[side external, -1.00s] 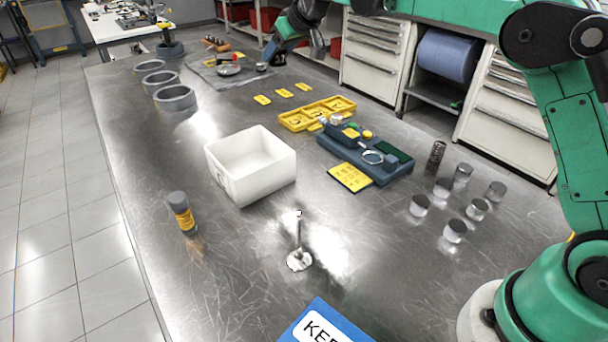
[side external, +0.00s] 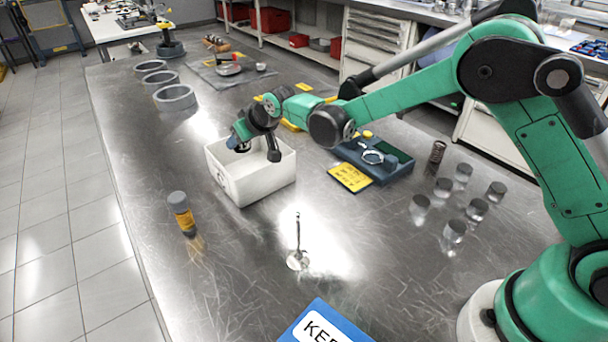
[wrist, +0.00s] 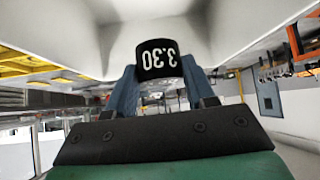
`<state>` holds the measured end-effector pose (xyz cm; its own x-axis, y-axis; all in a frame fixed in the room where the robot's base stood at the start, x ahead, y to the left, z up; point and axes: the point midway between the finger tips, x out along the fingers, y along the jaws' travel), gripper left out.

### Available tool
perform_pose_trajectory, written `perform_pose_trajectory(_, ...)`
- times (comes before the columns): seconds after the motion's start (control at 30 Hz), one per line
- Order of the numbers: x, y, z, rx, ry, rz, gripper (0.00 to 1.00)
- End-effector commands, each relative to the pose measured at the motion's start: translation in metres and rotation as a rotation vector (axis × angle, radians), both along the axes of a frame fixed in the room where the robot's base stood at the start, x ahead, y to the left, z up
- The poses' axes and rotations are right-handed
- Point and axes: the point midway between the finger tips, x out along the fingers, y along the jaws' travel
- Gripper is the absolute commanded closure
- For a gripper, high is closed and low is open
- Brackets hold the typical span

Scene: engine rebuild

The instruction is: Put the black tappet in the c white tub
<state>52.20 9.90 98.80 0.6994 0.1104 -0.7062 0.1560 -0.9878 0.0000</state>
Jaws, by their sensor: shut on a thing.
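The black tappet (wrist: 157,59), marked 3.30, is between the two blue fingers of my gripper (wrist: 160,80) in the wrist view. My gripper is shut on it. The white tub (side external: 262,180) is an open box in the middle of the bench in the side view. My gripper (side external: 240,140) is over the tub's opening there, pointing down. The side view does not show clearly how far the tappet is above the tub floor.
Several silver cylinders (side external: 443,188) and a spring (side external: 437,152) stand at right. A valve (side external: 298,258) stands in front of the tub, and a grey-and-orange bottle (side external: 181,212) is at left. Bare bench lies around the bottle.

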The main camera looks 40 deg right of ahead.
Motion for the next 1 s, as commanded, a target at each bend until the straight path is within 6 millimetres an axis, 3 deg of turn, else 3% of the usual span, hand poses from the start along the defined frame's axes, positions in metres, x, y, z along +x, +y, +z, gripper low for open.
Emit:
perform_pose_trajectory(0.4,0.0,0.0,-0.049,0.0,0.0,0.0,1.0)
perform_pose_trajectory(0.8,0.0,0.0,-0.054,0.0,0.0,0.0,1.0)
perform_pose_trajectory(0.83,0.0,0.0,-0.053,0.0,0.0,0.0,0.43)
perform_pose_trajectory(0.9,0.0,0.0,-0.053,0.0,0.0,0.0,0.23)
perform_pose_trajectory(1.0,0.0,0.0,-0.053,0.0,0.0,0.0,0.2)
